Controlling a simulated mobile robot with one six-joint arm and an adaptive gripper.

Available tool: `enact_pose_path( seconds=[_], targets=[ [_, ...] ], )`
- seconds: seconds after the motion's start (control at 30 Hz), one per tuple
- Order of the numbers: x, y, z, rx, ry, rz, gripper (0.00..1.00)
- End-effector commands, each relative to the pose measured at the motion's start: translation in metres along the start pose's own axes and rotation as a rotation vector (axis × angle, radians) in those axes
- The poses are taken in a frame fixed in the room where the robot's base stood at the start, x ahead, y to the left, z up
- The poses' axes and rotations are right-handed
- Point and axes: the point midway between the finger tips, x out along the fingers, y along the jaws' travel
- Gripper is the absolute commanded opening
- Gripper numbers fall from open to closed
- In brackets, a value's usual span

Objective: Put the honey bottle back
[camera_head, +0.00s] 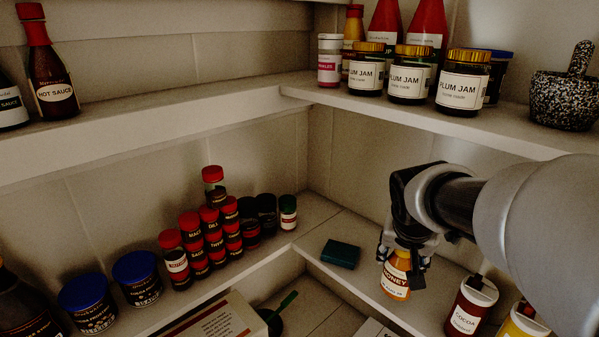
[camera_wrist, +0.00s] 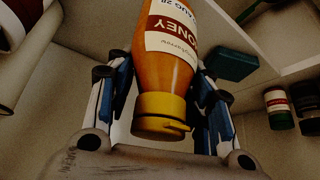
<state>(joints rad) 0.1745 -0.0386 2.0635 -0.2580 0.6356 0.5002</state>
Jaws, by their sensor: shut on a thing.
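The honey bottle (camera_head: 396,280) is orange with a white and red label. My gripper (camera_head: 403,262) comes from above and is shut on its upper part, over the lower right shelf. The bottle looks upright there; I cannot tell whether its base touches the shelf. In the wrist view the honey bottle (camera_wrist: 172,50) shows with its yellow cap towards my palm, between the two fingers of my gripper (camera_wrist: 160,85). The cap is hidden in the head view.
A dark teal box (camera_head: 341,254) lies on the shelf left of the bottle. A cocoa container (camera_head: 470,307) and a yellow container (camera_head: 522,322) stand to the right. Spice jars (camera_head: 213,240) fill the left corner shelf. The upper shelf (camera_head: 430,112) carries plum jam jars (camera_head: 461,82).

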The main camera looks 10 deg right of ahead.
Motion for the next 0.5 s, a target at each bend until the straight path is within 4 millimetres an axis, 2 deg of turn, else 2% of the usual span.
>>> enact_pose_path(
  seconds=[0.03,0.2,0.43,0.5],
  targets=[
    [0.006,0.000,-0.012,0.001,0.000,0.001,0.17],
    [0.019,-0.001,-0.034,0.000,0.000,0.000,0.17],
    [0.027,-0.001,-0.048,-0.001,0.000,0.000,0.17],
    [0.038,-0.001,-0.040,-0.002,-0.001,0.000,0.17]
  ],
)
